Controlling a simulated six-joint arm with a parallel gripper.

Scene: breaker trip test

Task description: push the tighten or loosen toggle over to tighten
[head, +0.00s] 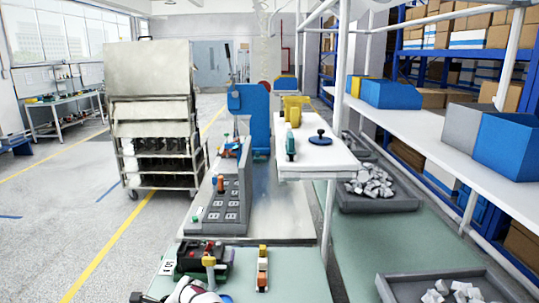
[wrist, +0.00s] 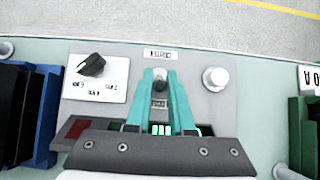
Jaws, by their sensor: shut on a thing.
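In the wrist view a grey control panel (wrist: 213,120) lies below my gripper (wrist: 160,73). The toggle (wrist: 160,84), a small dark lever, stands in the middle of the panel between my two teal fingers. The fingers are shut on it near their tips. One small label (wrist: 160,54) sits beyond the toggle and another (wrist: 159,103) on the near side; their print is too small to read surely. The toggle's lean is hard to tell from above. In the head view I cannot make out the toggle or my fingers.
On the panel, a black rotary knob (wrist: 92,65) sits left of the toggle and a round pale button (wrist: 215,79) right. Dark blue (wrist: 45,115) and green (wrist: 295,130) objects flank the panel. The head view shows a metal rack cart (head: 150,75) and white shelf (head: 325,155).

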